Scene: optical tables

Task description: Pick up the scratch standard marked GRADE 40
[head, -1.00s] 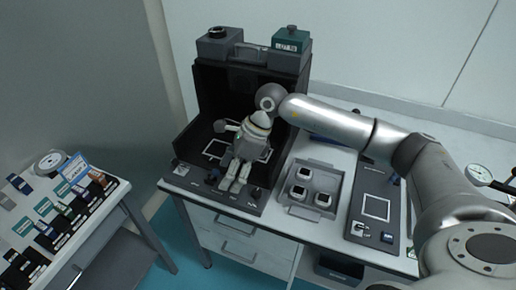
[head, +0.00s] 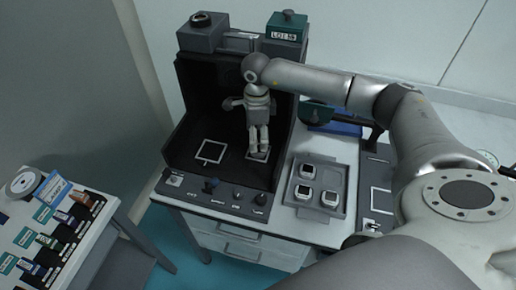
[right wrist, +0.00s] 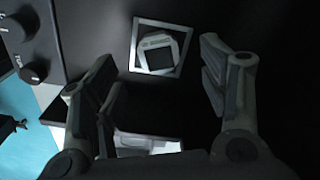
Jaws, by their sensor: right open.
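My right gripper (head: 258,152) points down inside a dark inspection booth (head: 238,189), over the right of two white square outlines. In the right wrist view my right gripper (right wrist: 160,75) is open and empty. Three similar pale blocks sit in a grey tray (head: 345,180) right of the booth. My left gripper is not in view.
The booth's left outline (head: 211,152) is empty. Knobs (head: 211,186) line the booth's front panel. The booth walls (head: 205,100) stand close around my right gripper. A side table (head: 92,228) at the left bears several labelled pieces. A panel with another white outline (head: 381,200) is at the right.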

